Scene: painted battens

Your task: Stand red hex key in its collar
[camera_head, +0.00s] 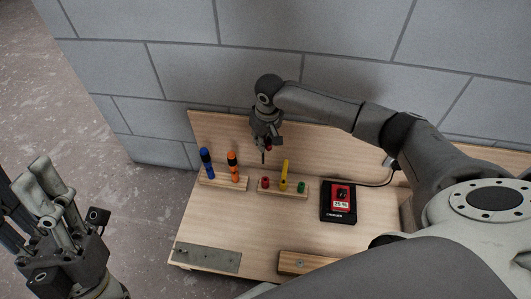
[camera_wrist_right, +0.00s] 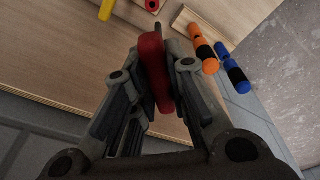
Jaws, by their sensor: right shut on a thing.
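My right gripper (camera_head: 267,136) is shut on the red hex key and holds it above the back of the bench. In the right wrist view the red handle (camera_wrist_right: 156,72) lies between the fingers, its dark shaft pointing away. In the head view little of the red handle (camera_head: 268,148) shows; the dark shaft hangs down from it, apart from the board. The red collar (camera_head: 265,183) is at the left end of the middle wooden rack, in front of and below the shaft; it also shows in the wrist view (camera_wrist_right: 152,4). My left gripper (camera_head: 62,208) is off the bench, its opening unclear.
The middle rack (camera_head: 270,193) also holds a yellow tool (camera_head: 284,174) and a green collar (camera_head: 301,187). A left rack (camera_head: 225,184) holds blue (camera_head: 206,163) and orange (camera_head: 233,167) tools. A black-and-red charger (camera_head: 339,202) stands right. A metal plate (camera_head: 207,257) lies front left.

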